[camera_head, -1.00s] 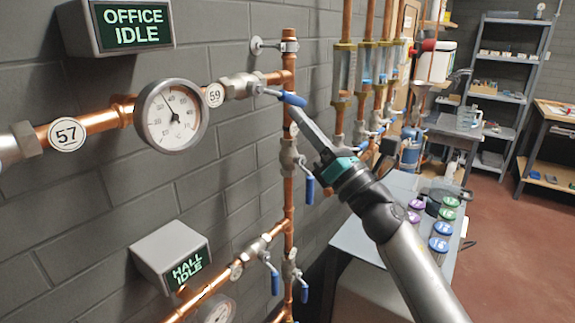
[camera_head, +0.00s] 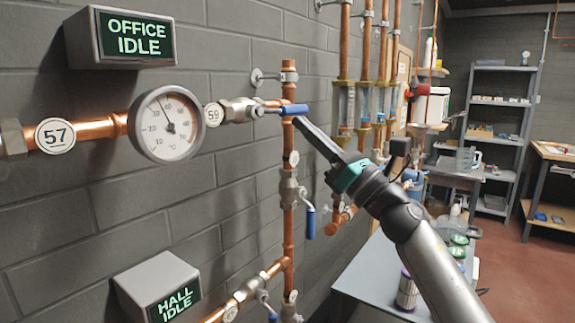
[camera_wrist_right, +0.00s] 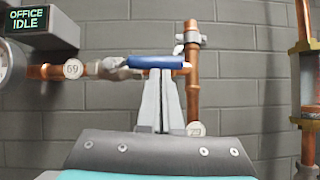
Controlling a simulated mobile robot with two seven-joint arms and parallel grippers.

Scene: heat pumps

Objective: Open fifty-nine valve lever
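The valve tagged 59 (camera_head: 238,111) sits on the upper copper pipe, right of the round gauge. Its blue lever handle (camera_head: 294,109) points right, roughly level along the pipe. The handle also lies crosswise in the right wrist view (camera_wrist_right: 155,62). My right gripper (camera_head: 299,122) reaches up from the lower right, its fingertips at the handle's underside. In the wrist view its fingers (camera_wrist_right: 160,75) are close together, with their tips just below the handle and seeming to touch it. The handle does not appear clasped between them. My left gripper is out of view.
The temperature gauge (camera_head: 165,124) and tag 57 (camera_head: 55,135) are left of the valve. The OFFICE IDLE display (camera_head: 133,38) hangs above, the HALL IDLE display (camera_head: 162,289) below. A vertical copper pipe (camera_head: 289,230) carries another blue lever (camera_head: 310,222). A grey bench (camera_head: 372,282) stands at right.

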